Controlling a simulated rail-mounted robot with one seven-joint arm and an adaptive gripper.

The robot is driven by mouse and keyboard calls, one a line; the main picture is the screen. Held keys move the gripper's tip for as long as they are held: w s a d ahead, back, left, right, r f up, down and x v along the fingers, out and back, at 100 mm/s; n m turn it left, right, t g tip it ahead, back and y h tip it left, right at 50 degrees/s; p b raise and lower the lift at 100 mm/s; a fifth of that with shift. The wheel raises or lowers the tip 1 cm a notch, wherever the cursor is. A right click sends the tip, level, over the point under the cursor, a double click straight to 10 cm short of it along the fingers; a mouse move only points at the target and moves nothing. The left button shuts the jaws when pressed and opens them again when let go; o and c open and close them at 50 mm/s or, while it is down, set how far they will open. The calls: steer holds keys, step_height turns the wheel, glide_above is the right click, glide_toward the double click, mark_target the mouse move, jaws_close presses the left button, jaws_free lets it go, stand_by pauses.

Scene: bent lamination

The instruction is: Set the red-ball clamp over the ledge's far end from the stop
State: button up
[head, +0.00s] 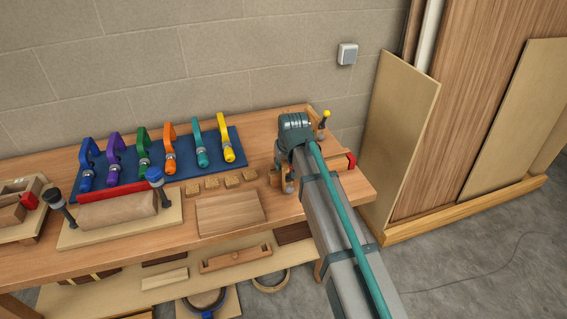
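No clamp with a clearly red ball can be made out. A light wooden ledge (330,166) runs along the right part of the bench, with a red piece (350,160) at its right end. An upright piece with a yellow ball (326,115) stands behind my arm.
A blue mat (226,136) holds a row of coloured clamps, blue to yellow (226,140). Several small wooden blocks (212,183) and a flat board (230,212) lie in front. A red-ended piece stands in a frame (30,232) at far left. Tall panels (400,140) lean right of the bench.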

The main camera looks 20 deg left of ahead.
steer(key=o, duration=0.4)
steer(key=v, duration=1.2)
steer(key=shift+r, duration=0.1)
steer(key=shift+p+v, duration=2.05)
steer(key=shift+v, duration=0.9)
steer(key=shift+r+p, duration=1.7)
steer(key=shift+r, duration=0.75)
